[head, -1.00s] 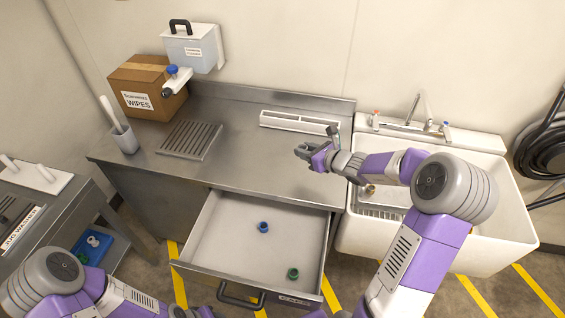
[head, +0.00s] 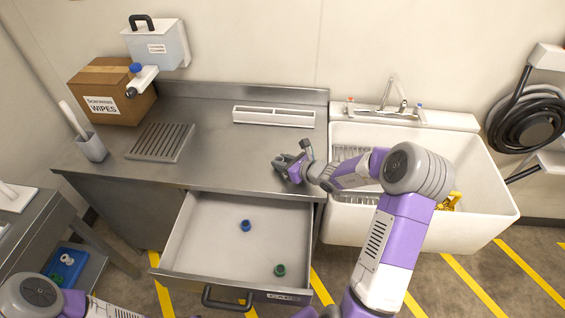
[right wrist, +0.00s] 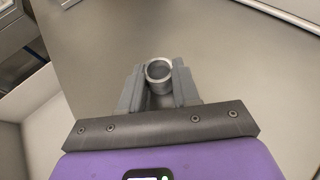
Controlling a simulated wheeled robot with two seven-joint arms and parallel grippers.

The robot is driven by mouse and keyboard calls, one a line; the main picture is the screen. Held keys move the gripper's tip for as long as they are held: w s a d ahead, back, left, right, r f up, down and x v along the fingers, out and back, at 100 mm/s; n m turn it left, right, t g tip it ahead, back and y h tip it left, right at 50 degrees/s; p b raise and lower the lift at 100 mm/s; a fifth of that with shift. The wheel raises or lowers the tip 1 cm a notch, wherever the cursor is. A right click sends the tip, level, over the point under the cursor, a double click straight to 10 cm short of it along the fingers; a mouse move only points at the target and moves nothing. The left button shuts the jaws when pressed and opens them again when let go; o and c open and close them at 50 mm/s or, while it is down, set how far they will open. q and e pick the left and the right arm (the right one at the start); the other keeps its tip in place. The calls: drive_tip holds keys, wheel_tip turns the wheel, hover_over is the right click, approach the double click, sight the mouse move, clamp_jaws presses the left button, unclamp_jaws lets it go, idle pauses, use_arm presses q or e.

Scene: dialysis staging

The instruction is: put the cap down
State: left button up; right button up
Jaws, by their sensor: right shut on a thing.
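My right gripper (head: 284,163) is at the right part of the steel counter (head: 225,150), near its front edge. In the right wrist view the gripper (right wrist: 158,82) is shut on the cap (right wrist: 158,70), a small round grey piece with a bright ring-shaped rim and a hollow middle. The cap sits between the two fingers, with bare counter around it. In the head view the cap is too small and covered to make out. I cannot tell whether it touches the counter. My left gripper is out of view; only part of that arm shows at bottom left.
Below the counter an open drawer (head: 190,262) holds a blue cap-like piece (head: 246,225) and a green one (head: 279,270). A white slotted tray (head: 273,117) lies at the back, a drain grate (head: 160,142) at left. The sink (head: 475,190) is at right. The counter's middle is clear.

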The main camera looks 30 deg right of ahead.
drive_tip(key=shift+f, duration=0.25)
drive_tip(key=o, duration=1)
drive_tip(key=shift+r, duration=0.1)
